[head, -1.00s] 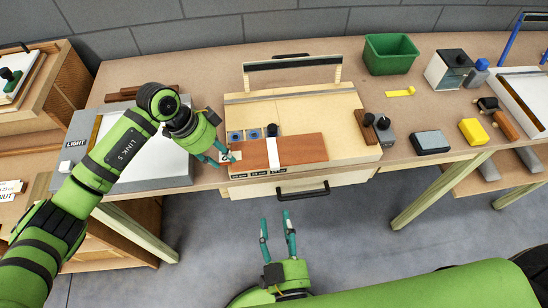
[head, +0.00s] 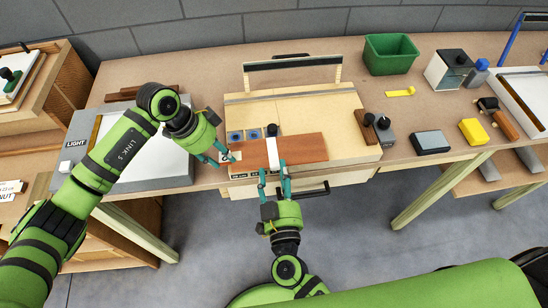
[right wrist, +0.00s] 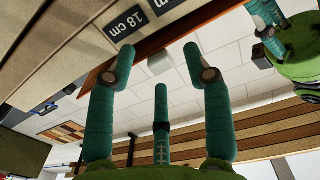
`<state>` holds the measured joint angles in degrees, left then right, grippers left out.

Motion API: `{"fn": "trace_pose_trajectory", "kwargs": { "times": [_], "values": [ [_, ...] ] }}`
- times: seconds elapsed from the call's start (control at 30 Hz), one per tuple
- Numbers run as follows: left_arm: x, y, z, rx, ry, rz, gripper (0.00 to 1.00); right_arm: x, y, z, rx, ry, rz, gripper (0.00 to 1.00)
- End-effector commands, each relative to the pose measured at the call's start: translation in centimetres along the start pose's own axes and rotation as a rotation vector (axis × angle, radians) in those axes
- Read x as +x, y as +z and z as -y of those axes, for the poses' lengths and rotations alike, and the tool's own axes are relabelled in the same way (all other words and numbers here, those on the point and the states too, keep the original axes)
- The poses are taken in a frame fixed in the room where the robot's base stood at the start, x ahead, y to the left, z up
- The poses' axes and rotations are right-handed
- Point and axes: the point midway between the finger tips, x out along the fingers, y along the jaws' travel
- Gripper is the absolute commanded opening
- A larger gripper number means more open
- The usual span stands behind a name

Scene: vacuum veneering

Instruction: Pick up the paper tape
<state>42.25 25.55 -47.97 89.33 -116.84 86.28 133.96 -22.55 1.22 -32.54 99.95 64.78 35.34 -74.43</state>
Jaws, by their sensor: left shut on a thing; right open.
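The paper tape, seen as a white strip (head: 272,153), lies across the reddish-brown veneer (head: 304,148) on the pale wooden board. My right gripper (head: 273,168) is open, its fingers on either side of the strip's front end. No gap or contact with the strip can be judged. My left gripper (head: 229,157) is shut on a small white piece at the veneer's left end, largely hidden by the fingertips. In the right wrist view, the open fingers (right wrist: 156,60) show below the board's front edge, with my left gripper (right wrist: 265,28) at upper right.
Size labels, one reading 18 cm (right wrist: 126,24), line the board's front edge. A drawer handle (head: 313,190) is just below. A green bin (head: 390,54) and a yellow block (head: 472,131) are to the right.

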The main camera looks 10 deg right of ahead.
Motion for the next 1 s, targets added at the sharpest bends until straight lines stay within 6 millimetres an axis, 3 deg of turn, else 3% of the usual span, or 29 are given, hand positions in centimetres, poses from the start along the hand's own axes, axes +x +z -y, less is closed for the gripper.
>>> {"fn": "trace_pose_trajectory", "kwargs": {
  "times": [0.23,0.3,0.43,0.83,1.0],
  "values": [
    [0.3,0.2,-0.1,-0.002,0.004,0.005,0.04,0.2,0.1,0.0,0.0,0.0,0.002,0.51],
    [0.3,0.2,-0.1,-0.002,0.004,0.005,0.04,0.2,0.1,0.0,0.0,0.0,0.002,0.35],
    [0.3,0.2,-0.1,-0.002,0.005,0.005,0.04,0.2,0.1,0.0,0.0,0.0,0.002,0.14],
    [0.2,0.2,-0.1,-0.002,0.005,0.004,0.04,0.1,0.1,0.0,0.001,-0.001,0.004,0.12],
    [0.2,0.2,-0.1,-0.002,0.004,0.004,0.04,0.1,-1.1,0.0,0.005,0.001,0.003,0.12]
  ]
}}
